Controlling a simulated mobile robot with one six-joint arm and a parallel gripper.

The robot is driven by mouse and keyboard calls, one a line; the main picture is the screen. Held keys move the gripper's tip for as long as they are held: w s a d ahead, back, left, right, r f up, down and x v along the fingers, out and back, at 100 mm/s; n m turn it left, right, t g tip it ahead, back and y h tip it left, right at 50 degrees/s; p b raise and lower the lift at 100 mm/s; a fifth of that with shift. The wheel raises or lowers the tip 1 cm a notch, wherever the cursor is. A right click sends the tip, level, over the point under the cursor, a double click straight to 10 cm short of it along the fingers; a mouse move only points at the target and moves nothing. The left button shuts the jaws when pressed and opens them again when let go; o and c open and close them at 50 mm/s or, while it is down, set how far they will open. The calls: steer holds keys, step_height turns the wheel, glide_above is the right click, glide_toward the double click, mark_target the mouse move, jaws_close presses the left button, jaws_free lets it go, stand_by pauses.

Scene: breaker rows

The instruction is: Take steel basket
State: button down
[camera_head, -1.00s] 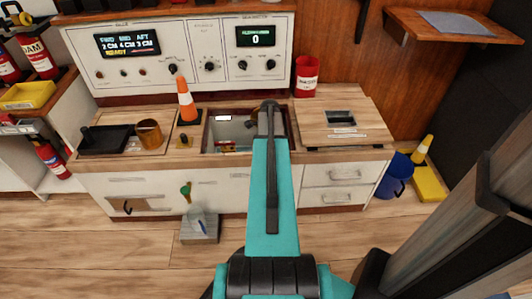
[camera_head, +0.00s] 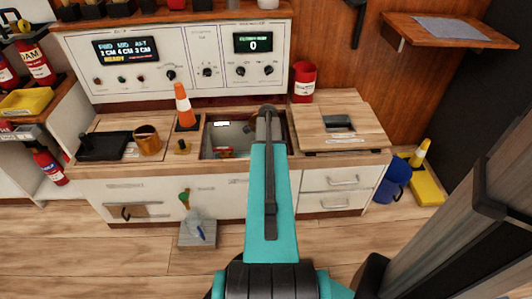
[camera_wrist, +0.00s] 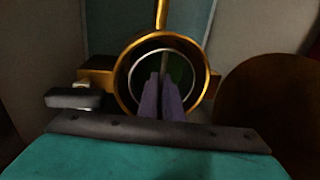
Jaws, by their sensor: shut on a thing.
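In the wrist view my gripper (camera_wrist: 160,98) points into a round brass housing (camera_wrist: 123,88). A thin pale metal ring (camera_wrist: 137,65), which looks like the rim of the steel basket, lies inside the brass wall. The two fingers are close together at the middle of the ring, at a thin upright grey piece, and look shut on the basket. The basket's body and exact grip point are hidden; something dark green shows inside. In the head view my arm covers the gripper, reaching into the open counter well (camera_head: 212,150).
A brown disc (camera_wrist: 272,105) stands close right of the housing. In the head view an orange cone (camera_head: 184,105) and a brass cup (camera_head: 148,140) stand left of the well. A wooden lid panel (camera_head: 335,120) and a red canister (camera_head: 303,82) are right of it.

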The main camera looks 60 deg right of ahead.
step_height(320, 180, up, 28)
steer(key=p, duration=0.7)
steer(key=shift+f, duration=0.15)
steer(key=shift+w, duration=0.1)
